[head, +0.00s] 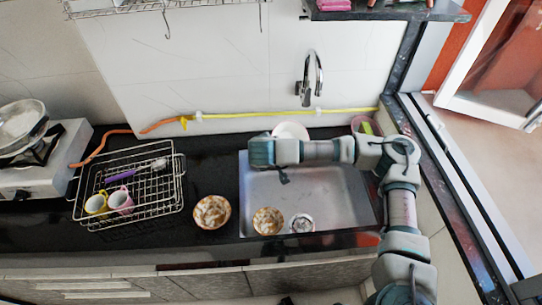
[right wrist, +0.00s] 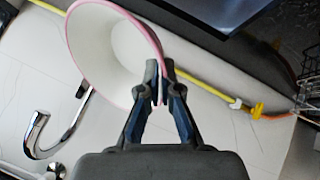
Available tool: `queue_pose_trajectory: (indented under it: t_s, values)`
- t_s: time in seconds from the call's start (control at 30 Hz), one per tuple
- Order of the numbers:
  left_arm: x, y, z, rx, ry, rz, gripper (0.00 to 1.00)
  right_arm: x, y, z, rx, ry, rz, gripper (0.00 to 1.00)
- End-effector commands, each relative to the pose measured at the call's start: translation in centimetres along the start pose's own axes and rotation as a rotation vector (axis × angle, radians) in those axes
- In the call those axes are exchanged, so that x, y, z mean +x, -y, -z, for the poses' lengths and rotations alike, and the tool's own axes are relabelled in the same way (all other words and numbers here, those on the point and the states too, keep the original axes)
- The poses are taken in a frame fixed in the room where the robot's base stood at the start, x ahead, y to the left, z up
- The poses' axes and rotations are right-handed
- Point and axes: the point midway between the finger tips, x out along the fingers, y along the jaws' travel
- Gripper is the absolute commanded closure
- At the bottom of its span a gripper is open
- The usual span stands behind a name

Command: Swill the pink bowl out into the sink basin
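The pink bowl (right wrist: 108,45) has a pink rim and a pale inside; the visible part of its inside looks empty. My right gripper (right wrist: 162,92) is shut on its rim in the right wrist view. In the head view the bowl (head: 291,130) shows as a pale round shape just behind my right forearm, near the back edge of the sink. The gripper fingers are hidden there, and the bowl's exact tilt is hard to tell. The steel sink basin (head: 335,195) lies below my right arm, with a drain at its front. My left gripper is not in view.
A patterned bowl (head: 268,221) is at the sink's front left; another (head: 212,212) stands on the black counter. A wire rack (head: 150,205) holds two mugs. The faucet (head: 311,78) is behind the sink; a yellow hose (head: 245,115) runs along the wall.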

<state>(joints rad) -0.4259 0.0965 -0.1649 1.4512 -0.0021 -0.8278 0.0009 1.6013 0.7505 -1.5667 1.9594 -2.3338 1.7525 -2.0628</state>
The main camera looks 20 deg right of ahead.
Motion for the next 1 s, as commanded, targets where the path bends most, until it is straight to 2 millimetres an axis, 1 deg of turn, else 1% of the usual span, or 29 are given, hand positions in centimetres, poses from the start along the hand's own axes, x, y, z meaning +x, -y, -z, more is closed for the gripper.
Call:
queue_pose_trajectory:
  t_s: [0.03, 0.13, 0.17, 0.2, 0.27, 0.3, 0.4, 0.43, 0.53, 0.6, 0.7, 0.83, 0.9, 1.0]
  values:
    - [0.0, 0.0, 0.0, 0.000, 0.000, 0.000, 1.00, 2.9, -1.0, 0.1, 0.060, 0.044, -0.046, 1.00]
    - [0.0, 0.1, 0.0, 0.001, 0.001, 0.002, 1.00, 7.8, -3.5, -0.4, 0.174, 0.109, -0.134, 1.00]
    - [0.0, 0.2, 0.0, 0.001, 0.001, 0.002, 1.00, 9.3, -4.3, -0.7, 0.208, 0.127, -0.160, 1.00]
    - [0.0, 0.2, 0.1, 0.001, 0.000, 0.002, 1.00, 11.1, -5.4, -1.3, 0.251, 0.151, -0.193, 1.00]
    - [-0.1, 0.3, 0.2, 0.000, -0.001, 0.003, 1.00, 13.8, -7.1, -2.6, 0.314, 0.187, -0.242, 1.00]
    - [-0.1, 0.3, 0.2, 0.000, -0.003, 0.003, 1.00, 15.4, -8.1, -3.5, 0.352, 0.209, -0.272, 1.00]
    - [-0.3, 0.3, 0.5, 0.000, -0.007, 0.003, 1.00, 18.8, -10.5, -6.0, 0.438, 0.255, -0.338, 1.00]
    - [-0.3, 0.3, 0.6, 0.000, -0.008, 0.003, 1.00, 19.6, -11.1, -6.8, 0.460, 0.267, -0.355, 1.00]
    - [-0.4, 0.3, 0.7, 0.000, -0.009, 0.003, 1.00, 21.6, -12.6, -8.9, 0.518, 0.297, -0.400, 1.00]
    - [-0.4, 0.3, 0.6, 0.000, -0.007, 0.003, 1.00, 22.5, -13.4, -10.1, 0.546, 0.312, -0.423, 1.00]
    - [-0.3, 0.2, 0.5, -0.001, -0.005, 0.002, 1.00, 23.2, -14.0, -11.1, 0.571, 0.325, -0.443, 1.00]
    - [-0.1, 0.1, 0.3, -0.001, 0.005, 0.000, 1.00, 23.6, -14.2, -11.4, 0.579, 0.352, -0.441, 1.00]
    - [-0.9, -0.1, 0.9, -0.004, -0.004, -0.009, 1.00, 23.8, -14.3, -11.4, 0.574, 0.382, -0.427, 1.00]
    - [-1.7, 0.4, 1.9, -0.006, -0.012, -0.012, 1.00, 23.9, -14.3, -11.4, 0.562, 0.433, -0.401, 1.00]
